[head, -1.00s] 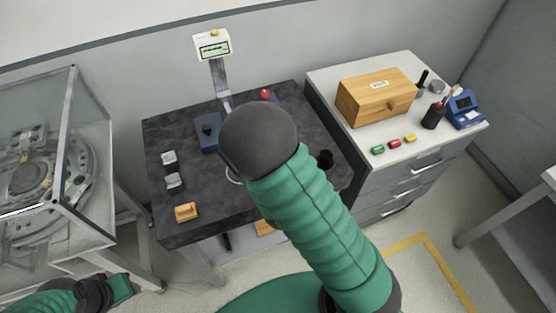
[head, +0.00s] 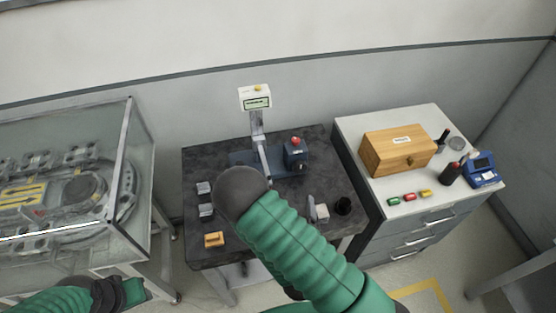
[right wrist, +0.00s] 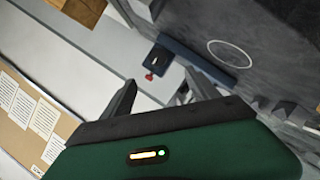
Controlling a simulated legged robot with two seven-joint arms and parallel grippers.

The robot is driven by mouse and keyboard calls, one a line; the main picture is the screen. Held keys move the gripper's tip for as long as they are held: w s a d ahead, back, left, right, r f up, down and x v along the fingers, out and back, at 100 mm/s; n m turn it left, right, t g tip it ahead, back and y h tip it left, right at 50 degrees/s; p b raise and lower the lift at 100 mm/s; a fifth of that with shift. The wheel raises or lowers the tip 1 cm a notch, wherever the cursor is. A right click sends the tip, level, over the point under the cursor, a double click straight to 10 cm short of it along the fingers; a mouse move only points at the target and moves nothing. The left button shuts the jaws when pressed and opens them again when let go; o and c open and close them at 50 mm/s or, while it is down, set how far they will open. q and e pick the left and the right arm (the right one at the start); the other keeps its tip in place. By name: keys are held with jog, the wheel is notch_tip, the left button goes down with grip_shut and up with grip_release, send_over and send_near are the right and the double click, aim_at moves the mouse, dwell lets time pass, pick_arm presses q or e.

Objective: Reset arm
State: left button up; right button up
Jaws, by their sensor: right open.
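My right arm crosses the head view from the lower right, green with a dark rounded joint over the dark bench; its gripper is hidden there. In the right wrist view the right gripper (right wrist: 160,88) is open, with its two dark fingers apart and nothing between them. Beyond the fingers is a blue fixture with a red knob (right wrist: 150,75). My left arm shows at the lower left of the head view; its fingers are not visible.
The dark bench (head: 262,243) holds a blue device with a red knob (head: 295,155), small blocks and an orange block (head: 214,239). A display (head: 256,98) stands behind. A glass-walled case is left; a drawer cabinet (head: 350,140) with a wooden box (head: 397,152) is right.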

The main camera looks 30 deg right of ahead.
jog(key=w+a+m+g+y+b, duration=0.1)
jog(key=a+m+g+y+b, duration=0.1)
jog(key=a+m+g+y, duration=0.35)
jog(key=s+a+r+n+g+y, duration=0.1)
jog(key=s+r+n+g+y, duration=0.1)
jog(key=s+r+g, duration=0.2)
jog(key=s+r, duration=0.2)
jog(key=s, duration=0.2)
jog(key=shift+a, duration=0.4)
jog(key=shift+s+r+g, duration=0.1)
jog(key=shift+s+g, duration=0.05)
jog(key=shift+g, duration=0.1)
